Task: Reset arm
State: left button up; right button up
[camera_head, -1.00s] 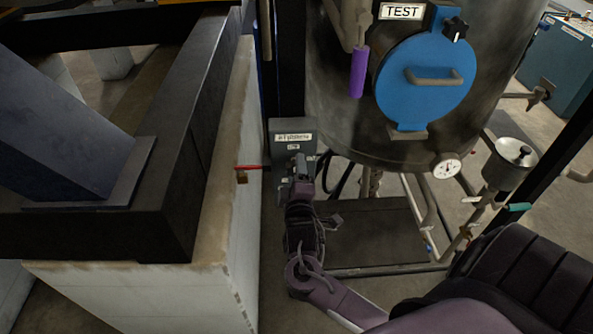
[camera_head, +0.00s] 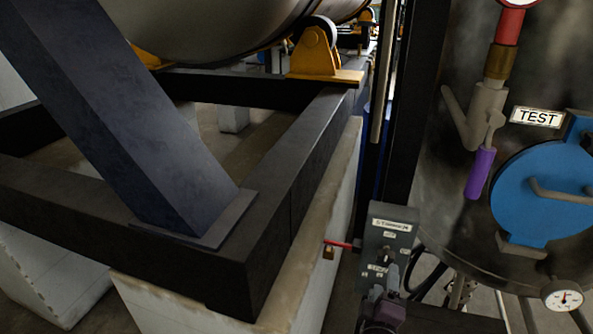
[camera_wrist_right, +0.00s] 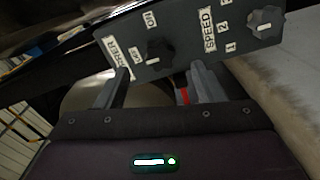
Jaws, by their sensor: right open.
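My right gripper (camera_head: 378,294) is low in the head view, in front of a grey control box (camera_head: 388,245) with white labels and dark knobs. In the right wrist view the two fingers (camera_wrist_right: 158,88) stand apart with nothing held between them. The box's panel (camera_wrist_right: 190,38) lies just beyond the fingertips there, with a dark knob (camera_wrist_right: 159,52) labelled for ON and OFF near the gap and a speed knob (camera_wrist_right: 265,22) at the right. I cannot tell whether the fingers touch the panel. My left gripper is not in view.
A red lever (camera_head: 338,244) juts from the box's left side. A black steel frame (camera_head: 270,235) on pale concrete blocks (camera_head: 180,300) fills the left. A tank with a blue round hatch (camera_head: 545,195), purple handle (camera_head: 480,172) and gauge (camera_head: 564,299) stands at the right.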

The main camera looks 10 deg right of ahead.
jog(key=s+a+f+m+g+y, duration=0.25)
jog(key=a+f+g+y, duration=0.2)
jog(key=a+y, duration=0.25)
jog(key=s+a+m+g+y, duration=0.2)
jog(key=s+a+m+g, duration=0.15)
jog(key=s+g, duration=0.6)
jog(key=s+f+b, duration=0.2)
jog(key=f+b, duration=0.1)
jog(key=f, duration=1.5)
jog(key=s+f+b, duration=0.2)
jog(key=f+b, duration=0.1)
jog(key=f, duration=1.6)
jog(key=s+d+f+b, duration=0.2)
jog(key=s+f, duration=0.8)
jog(key=f, duration=0.2)
jog(key=s+d+f+b, duration=0.2)
jog(key=s+f+b, duration=0.1)
jog(key=s+f, duration=0.7)
jog(key=shift+f+b, duration=0.35)
jog(key=shift+f, duration=0.55)
